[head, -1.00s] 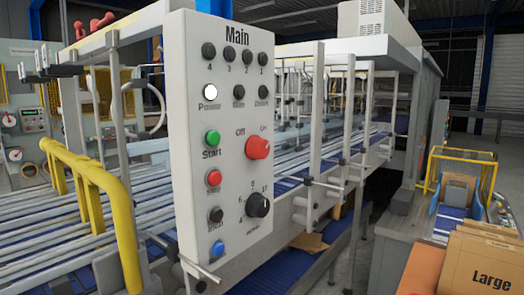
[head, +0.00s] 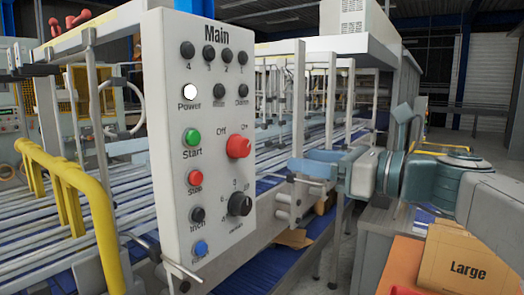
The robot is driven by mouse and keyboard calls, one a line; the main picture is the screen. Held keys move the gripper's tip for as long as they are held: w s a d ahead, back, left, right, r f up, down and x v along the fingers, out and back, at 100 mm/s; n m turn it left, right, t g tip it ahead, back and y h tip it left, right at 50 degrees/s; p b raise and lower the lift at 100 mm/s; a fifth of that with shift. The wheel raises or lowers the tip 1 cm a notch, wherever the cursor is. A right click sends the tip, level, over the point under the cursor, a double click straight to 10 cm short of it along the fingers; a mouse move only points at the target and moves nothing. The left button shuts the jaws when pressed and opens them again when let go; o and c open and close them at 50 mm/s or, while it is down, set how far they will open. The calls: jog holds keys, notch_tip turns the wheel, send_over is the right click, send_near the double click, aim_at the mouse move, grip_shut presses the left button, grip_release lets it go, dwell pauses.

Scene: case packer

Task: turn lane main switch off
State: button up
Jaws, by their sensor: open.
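The Main control panel (head: 210,150) stands upright left of centre in the head view. The red rotary switch (head: 239,146) sits at its right side, between the printed Off at its upper left and On at its upper right. Its pale mark points toward On. The white Power lamp (head: 190,92) looks lit. My gripper (head: 297,166) is right of the panel, pointing left, with its two blue-grey fingers apart and nothing between them. It is clear of the switch in the picture.
Green Start (head: 193,137), red Stop (head: 195,178) and a black selector (head: 240,204) are close to the switch. A yellow guard rail (head: 85,200) stands at left. Conveyor lanes lie behind the panel. A Large carton (head: 468,265) is at lower right.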

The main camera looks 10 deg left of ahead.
aim_at(246, 150)
jog(key=p+x, duration=0.2)
jog(key=x, duration=1.1)
jog(key=shift+a, duration=0.2)
jog(key=c, duration=1)
